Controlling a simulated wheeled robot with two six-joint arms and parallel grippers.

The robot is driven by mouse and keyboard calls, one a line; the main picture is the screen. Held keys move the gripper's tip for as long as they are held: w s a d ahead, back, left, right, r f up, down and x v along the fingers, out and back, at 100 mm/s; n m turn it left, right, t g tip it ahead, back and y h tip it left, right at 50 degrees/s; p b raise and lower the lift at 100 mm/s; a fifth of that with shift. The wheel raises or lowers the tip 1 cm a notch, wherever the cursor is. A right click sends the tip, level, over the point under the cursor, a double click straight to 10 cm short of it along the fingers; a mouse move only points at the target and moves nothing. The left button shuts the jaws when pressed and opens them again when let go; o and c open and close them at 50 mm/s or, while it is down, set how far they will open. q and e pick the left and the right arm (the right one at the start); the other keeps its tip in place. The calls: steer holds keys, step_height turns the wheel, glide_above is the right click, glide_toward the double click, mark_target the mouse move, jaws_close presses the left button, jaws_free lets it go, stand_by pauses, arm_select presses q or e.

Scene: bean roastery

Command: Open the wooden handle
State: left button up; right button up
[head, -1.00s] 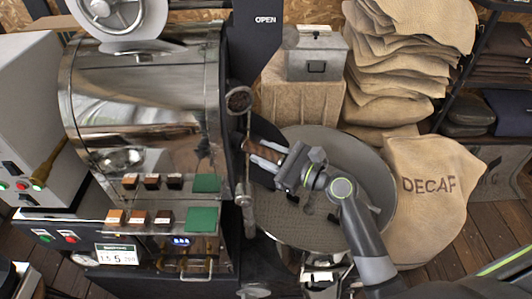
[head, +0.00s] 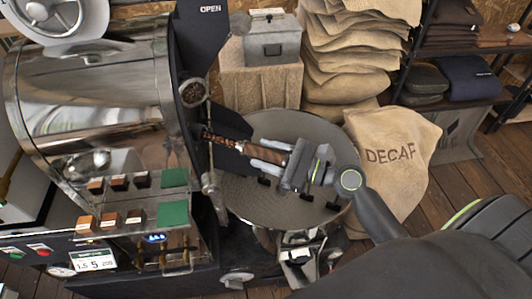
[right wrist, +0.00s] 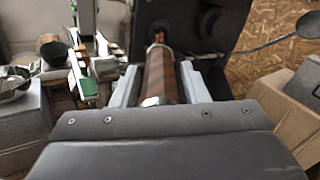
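The wooden handle (head: 232,145) is a brown, striped bar sticking out to the right from the dark front of the steel roaster drum (head: 95,90). My right gripper (head: 267,151) is around its outer part, one pale finger on each side. In the right wrist view the handle (right wrist: 160,78) runs lengthwise between the two fingers of the gripper (right wrist: 160,88), which lie close along its sides. The gripper looks shut on it. The handle's inner end meets the dark front plate. My left gripper is not in view.
The round cooling tray (head: 245,195) lies below my right gripper. A grey metal box (head: 272,38) stands on a block behind. Stacked burlap sacks (head: 352,55) and a DECAF sack (head: 392,160) stand to the right. A thin metal rod (head: 211,185) hangs at the drum front.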

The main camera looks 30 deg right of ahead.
steer(key=shift+o, duration=0.8)
steer(key=b+v, duration=0.1)
steer(key=v, duration=0.2)
steer(key=b+v, duration=0.2)
steer(key=v, duration=0.1)
steer(key=shift+s+d+f, duration=0.2)
steer(key=shift+f, duration=0.05)
steer(key=shift+b+v, duration=0.9)
steer(key=shift+v, duration=0.1)
steer(key=shift+s+d+r+p, duration=0.2)
steer(key=shift+s+r+p, duration=0.05)
steer(key=shift+p, duration=0.15)
steer(key=p, duration=0.7)
glide_toward(287, 163)
steer(key=shift+p+v, duration=0.55)
steer(key=shift+v, duration=0.7)
steer(key=shift+w, duration=0.1)
